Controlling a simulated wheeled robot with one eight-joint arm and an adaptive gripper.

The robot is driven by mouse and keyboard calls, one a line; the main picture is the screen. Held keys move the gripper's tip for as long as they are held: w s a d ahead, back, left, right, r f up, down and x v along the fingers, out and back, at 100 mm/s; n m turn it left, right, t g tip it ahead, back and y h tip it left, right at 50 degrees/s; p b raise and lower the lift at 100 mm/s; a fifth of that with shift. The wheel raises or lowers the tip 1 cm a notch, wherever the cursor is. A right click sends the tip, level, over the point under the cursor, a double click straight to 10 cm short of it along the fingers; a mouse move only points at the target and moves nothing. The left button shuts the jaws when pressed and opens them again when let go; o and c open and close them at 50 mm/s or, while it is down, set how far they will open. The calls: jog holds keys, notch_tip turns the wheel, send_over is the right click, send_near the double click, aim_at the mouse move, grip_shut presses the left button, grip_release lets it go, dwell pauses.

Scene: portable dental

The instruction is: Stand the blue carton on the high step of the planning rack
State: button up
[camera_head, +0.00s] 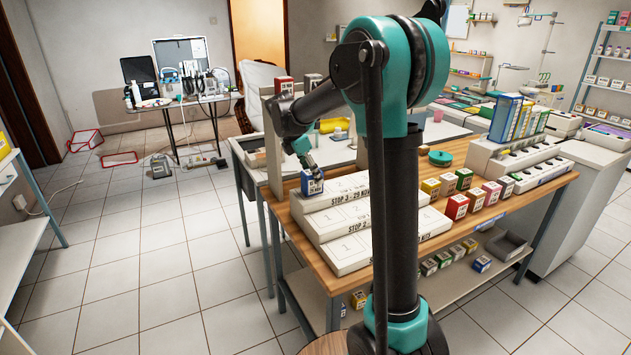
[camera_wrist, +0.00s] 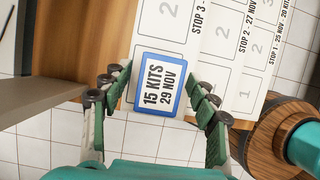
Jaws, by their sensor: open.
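The blue carton (camera_head: 312,184) is upright at the near left end of the white planning rack (camera_head: 347,223), over the high step labelled "STOP 3 - 29 NOV". In the wrist view its blue-edged top (camera_wrist: 158,84) reads "15 KITS 29 NOV", and it covers the end of that step beside the cell marked 2. My gripper (camera_head: 307,165) is above the carton, pointing down. In the wrist view my gripper (camera_wrist: 166,95) is open, with one finger on each side of the carton and gaps visible. The carton's underside is hidden.
Several red, green and yellow cartons (camera_head: 457,206) stand on the wooden table (camera_head: 521,211) right of the rack. Blue and green binders (camera_head: 507,118) stand behind them. A lower shelf holds more small cartons (camera_head: 443,258). The rack's lower steps look bare where visible; my arm hides part.

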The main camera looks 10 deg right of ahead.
jog(key=w+v, duration=0.1)
jog(key=v, duration=0.7)
jog(key=shift+s+r, duration=0.2)
jog(key=shift+s, duration=0.25)
jog(key=shift+s, duration=0.1)
dwell(0.7)
